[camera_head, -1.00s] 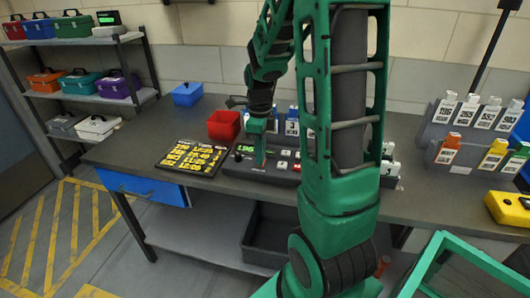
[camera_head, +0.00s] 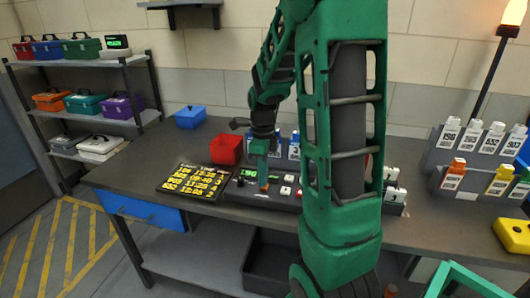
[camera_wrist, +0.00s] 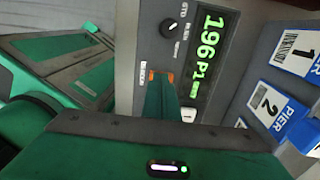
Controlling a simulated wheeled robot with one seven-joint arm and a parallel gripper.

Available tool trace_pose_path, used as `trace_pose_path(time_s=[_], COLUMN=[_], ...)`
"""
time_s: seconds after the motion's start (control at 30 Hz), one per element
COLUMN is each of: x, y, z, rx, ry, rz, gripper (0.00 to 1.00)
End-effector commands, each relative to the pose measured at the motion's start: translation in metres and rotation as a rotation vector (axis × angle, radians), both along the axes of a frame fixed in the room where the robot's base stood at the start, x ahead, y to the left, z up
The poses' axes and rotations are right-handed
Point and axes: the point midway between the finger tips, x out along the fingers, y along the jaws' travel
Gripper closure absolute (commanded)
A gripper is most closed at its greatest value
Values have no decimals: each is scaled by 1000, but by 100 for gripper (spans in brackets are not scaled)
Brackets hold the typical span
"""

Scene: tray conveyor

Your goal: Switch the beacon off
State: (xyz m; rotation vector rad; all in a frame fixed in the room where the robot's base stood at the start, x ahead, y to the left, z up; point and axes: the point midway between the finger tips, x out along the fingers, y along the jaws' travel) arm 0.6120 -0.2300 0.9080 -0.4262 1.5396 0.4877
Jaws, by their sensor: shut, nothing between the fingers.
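The beacon (camera_head: 514,14) is an orange lamp on a dark pole at the top right of the head view, and it glows. The dark control panel (camera_head: 230,190) lies on the bench, with a green-lit display (camera_wrist: 208,60) reading 196 P1, a black knob (camera_wrist: 170,28) and several buttons. My gripper (camera_head: 263,188) is shut and empty, pointing down at the panel. In the wrist view its fingertips (camera_wrist: 160,82) are over a small orange part (camera_wrist: 150,74) beside a small label that is hard to read. The fingers hide most of this part; I cannot tell whether they touch it.
A yellow-lettered board (camera_head: 193,183) and a red bin (camera_head: 226,149) are left of the panel. Pier-labelled blue-and-white holders (camera_wrist: 280,110) stand close behind it. Grey racks with tagged bottles (camera_head: 440,160) and a yellow box (camera_head: 512,238) are at right. My arm covers the panel's right part.

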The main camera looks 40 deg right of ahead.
Motion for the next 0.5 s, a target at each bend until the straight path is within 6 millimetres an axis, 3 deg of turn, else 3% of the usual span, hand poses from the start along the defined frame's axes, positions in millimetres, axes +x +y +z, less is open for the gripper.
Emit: trace_pose_path(time_s=[0.2,0.5], x=[-15,-23], y=[-1,-1], z=[59,121], rx=[-3,-3], ry=[-32,-38], rz=[0,0], gripper=[100,100])
